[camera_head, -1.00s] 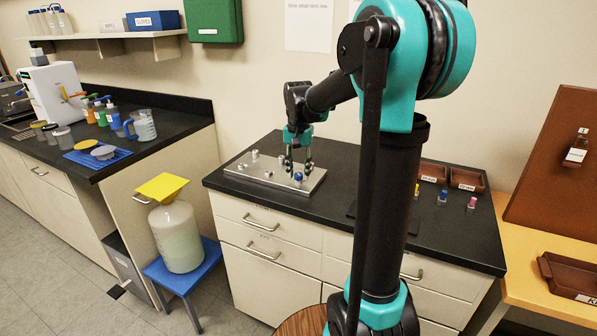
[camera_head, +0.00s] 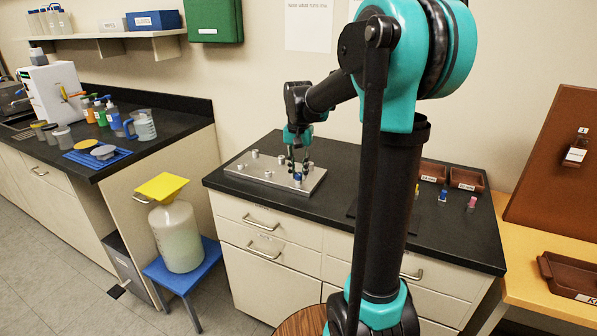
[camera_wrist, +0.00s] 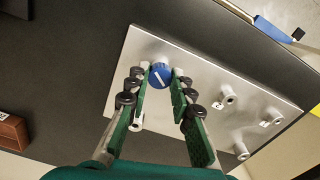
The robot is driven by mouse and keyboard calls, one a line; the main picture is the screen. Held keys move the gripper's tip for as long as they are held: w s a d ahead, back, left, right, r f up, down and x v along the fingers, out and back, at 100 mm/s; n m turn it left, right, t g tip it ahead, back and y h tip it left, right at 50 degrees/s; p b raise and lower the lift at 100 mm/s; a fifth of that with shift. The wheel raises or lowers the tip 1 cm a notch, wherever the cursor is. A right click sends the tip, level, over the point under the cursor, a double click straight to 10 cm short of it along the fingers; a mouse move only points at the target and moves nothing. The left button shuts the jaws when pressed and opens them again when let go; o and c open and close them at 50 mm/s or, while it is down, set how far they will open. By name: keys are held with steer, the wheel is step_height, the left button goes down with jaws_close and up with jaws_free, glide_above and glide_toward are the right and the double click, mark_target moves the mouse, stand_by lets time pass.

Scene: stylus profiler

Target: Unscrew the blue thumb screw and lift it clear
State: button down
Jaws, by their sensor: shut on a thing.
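The blue thumb screw (camera_wrist: 161,76) has a round blue head with a white line across it. It is at the top middle of the wrist view, between the tips of my gripper (camera_wrist: 160,84). The two green fingers with black joints close on its sides. In the head view the blue screw (camera_head: 297,176) shows at the right part of the silver plate (camera_head: 262,181), with my gripper (camera_head: 298,172) straight above it. The plate also fills the middle of the wrist view (camera_wrist: 205,65). I cannot tell whether the screw has risen from the plate.
Several silver posts stand on the plate, one of them (camera_wrist: 227,94) right of my gripper. Brown bins (camera_head: 467,179) and small coloured items (camera_head: 442,197) stand on the right of the black bench (camera_head: 450,240). The bench front left of them is mostly clear.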

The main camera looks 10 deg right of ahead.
steer(key=n, duration=0.8)
steer(key=shift+n, duration=0.3)
steer(key=n, duration=0.3)
steer(key=shift+n, duration=0.3)
steer(key=n, duration=0.5)
steer(key=shift+n, duration=0.3)
steer(key=shift+n, duration=0.8)
steer(key=n, duration=0.6)
